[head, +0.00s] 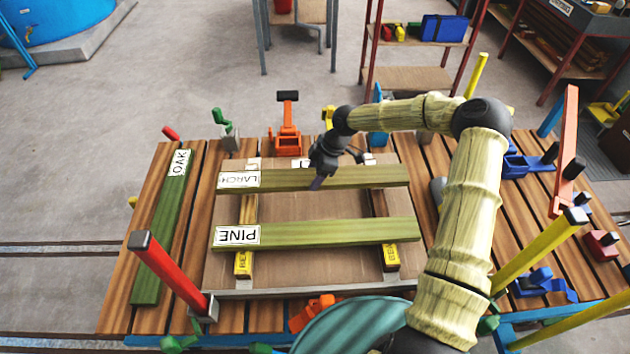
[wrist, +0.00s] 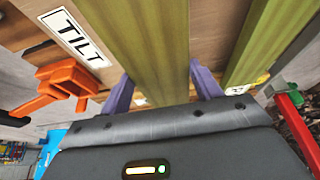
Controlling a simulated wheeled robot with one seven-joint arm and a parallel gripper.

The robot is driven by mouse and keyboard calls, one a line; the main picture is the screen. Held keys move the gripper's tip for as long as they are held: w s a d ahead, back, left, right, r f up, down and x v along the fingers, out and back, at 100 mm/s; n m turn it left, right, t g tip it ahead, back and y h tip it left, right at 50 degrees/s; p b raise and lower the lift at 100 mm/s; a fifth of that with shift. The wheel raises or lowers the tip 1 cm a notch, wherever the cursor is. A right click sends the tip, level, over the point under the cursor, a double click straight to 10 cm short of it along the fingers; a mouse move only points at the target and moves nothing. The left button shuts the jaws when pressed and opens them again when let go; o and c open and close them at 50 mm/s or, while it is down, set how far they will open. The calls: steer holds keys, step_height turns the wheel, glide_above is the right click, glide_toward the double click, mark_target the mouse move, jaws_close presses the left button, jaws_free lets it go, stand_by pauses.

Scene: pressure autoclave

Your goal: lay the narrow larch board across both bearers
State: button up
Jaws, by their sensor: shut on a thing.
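The green narrow board labelled LARCH (head: 375,176) lies crosswise over both bearers in the head view. The left bearer (head: 248,209) and right bearer (head: 378,204) run front to back, with yellow marked near ends. My gripper (head: 317,182) is shut on the larch board near its middle. In the wrist view the board (wrist: 148,40) passes between the two purple fingers of my gripper (wrist: 163,88). I cannot tell whether the board touches the bearers or is just above them.
The PINE board (head: 320,232) lies across both bearers in front of the larch board. The OAK board (head: 160,230) lies on the slatted table at left. A TILT label (wrist: 76,38) and an orange clamp (head: 288,135) are behind. A red post (head: 170,275) leans at front left.

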steer(key=shift+f, duration=1.8)
steer(key=shift+f, duration=0.1)
steer(key=o, duration=1.4)
steer(key=v, duration=1.2)
